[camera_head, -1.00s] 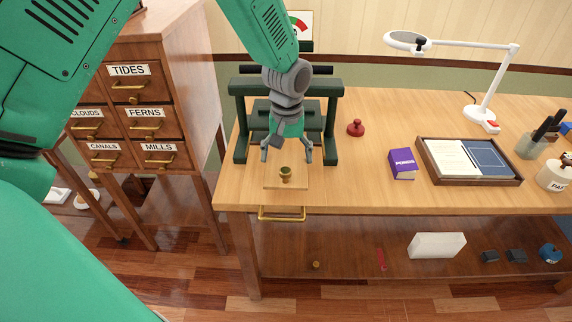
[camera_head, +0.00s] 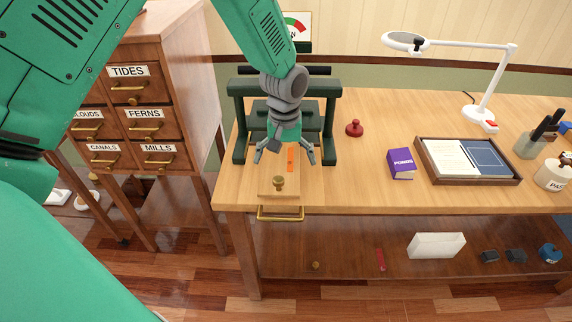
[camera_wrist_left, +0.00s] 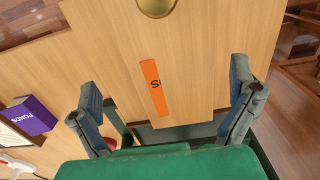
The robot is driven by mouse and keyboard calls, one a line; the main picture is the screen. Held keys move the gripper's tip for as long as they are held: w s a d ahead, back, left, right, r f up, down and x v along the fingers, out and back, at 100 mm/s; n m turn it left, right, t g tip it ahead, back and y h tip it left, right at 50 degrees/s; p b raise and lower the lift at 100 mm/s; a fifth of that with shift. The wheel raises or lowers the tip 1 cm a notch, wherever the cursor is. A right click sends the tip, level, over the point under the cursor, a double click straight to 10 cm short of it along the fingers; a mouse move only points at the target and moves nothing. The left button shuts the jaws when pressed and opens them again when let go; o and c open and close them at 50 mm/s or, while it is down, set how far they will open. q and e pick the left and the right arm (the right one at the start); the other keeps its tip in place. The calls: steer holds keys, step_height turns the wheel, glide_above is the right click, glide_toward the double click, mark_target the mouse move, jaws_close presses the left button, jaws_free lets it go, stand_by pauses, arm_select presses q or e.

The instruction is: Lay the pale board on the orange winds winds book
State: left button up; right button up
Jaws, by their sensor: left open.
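The pale board (camera_head: 266,185) lies at the desk's front left, before the dark green press, with a brass knob (camera_head: 279,183) near its front edge. It also shows in the left wrist view (camera_wrist_left: 200,60). A narrow orange strip (camera_head: 290,160), probably part of the orange book, shows within the board's outline; in the left wrist view (camera_wrist_left: 153,88) it carries a letter like S. The rest of that book is hidden. My left gripper (camera_head: 284,160) is open and empty, its fingers spread on either side above the board's rear part, apart from the knob. My right gripper is not in view.
The dark green press (camera_head: 240,120) frames my left gripper closely. A red knobbed object (camera_head: 354,129), a purple PONDS book (camera_head: 401,164), a tray (camera_head: 470,181) and a white lamp (camera_head: 484,115) stand to the right. A labelled drawer cabinet (camera_head: 190,60) stands left.

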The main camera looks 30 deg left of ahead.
mark_target(281, 168)
arm_select(q)
step_height(281, 168, up, 10)
steer(key=shift+a+f, duration=0.15)
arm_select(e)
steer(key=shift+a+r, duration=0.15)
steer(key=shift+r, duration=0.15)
arm_select(q)
steer(key=shift+a, duration=0.1)
